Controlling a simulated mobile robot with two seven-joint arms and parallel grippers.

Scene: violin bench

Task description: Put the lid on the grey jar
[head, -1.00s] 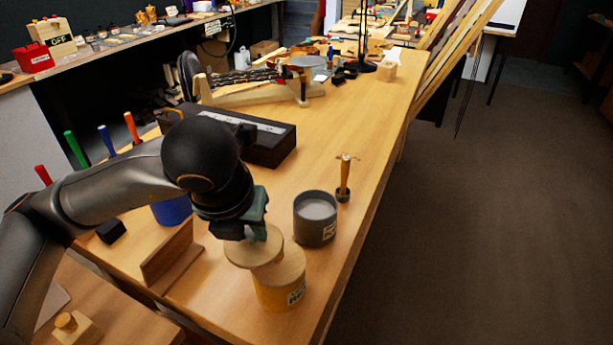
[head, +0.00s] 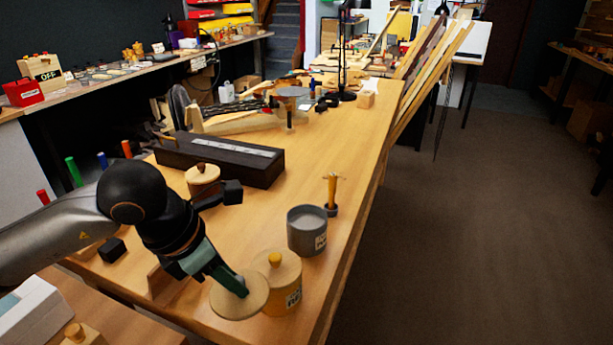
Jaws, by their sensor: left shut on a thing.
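The grey jar (head: 307,231) stands upright and open near the right edge of the bench, its label facing the lower right. My left gripper (head: 238,287) is shut on a round, flat wooden lid (head: 232,304) and holds it in the air in front and to the left of the grey jar. The held lid overlaps the left side of the yellow jar (head: 283,299) in the picture; I cannot tell whether they touch. The yellow jar has its own wooden lid with a knob (head: 275,260). My right gripper is not in view.
A tool in a small dark holder (head: 331,195) stands just behind the grey jar. A long dark case (head: 220,160) and another wooden-lidded container (head: 203,178) lie further back. A black block (head: 112,250) is at left. The bench behind the grey jar is mostly clear.

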